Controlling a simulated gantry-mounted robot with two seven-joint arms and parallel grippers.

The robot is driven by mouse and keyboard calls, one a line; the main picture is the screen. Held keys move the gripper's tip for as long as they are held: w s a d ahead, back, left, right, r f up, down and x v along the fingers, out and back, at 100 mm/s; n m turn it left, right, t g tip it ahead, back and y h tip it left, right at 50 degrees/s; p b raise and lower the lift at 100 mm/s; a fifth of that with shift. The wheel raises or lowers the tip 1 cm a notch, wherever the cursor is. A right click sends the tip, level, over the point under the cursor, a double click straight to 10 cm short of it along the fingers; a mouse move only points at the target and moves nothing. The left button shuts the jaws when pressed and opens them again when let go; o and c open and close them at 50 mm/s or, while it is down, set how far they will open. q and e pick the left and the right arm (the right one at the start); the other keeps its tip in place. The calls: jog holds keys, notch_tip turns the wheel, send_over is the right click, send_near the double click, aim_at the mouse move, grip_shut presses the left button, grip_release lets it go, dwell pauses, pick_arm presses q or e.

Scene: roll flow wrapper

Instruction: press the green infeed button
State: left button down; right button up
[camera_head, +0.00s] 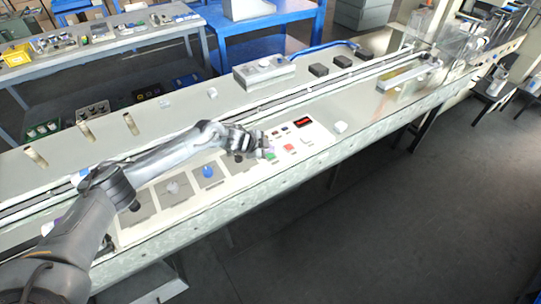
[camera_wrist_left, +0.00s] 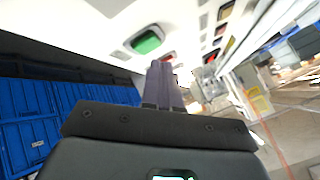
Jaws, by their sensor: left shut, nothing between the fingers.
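The green infeed button (camera_head: 270,156) shows small on the white control panel (camera_head: 234,181) in the head view, just beside my left gripper (camera_head: 266,150). In the left wrist view the green button (camera_wrist_left: 147,41) sits in a raised surround, up and slightly left of the fingertips. My left gripper (camera_wrist_left: 162,68) is shut and empty, its two dark fingers together. A gap shows between the fingertips and the button in that picture; the exact distance cannot be told. My right gripper is in neither view.
A red button (camera_head: 289,148) and a red display (camera_head: 303,121) lie right of the green button. A blue knob (camera_head: 208,171) is to the left. A small white block (camera_head: 340,127) stands beyond the panel's right end. The conveyor rail (camera_head: 300,89) runs behind.

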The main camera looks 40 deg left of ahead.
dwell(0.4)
pick_arm(q)
jog(key=shift+f, duration=0.45)
dwell(0.4)
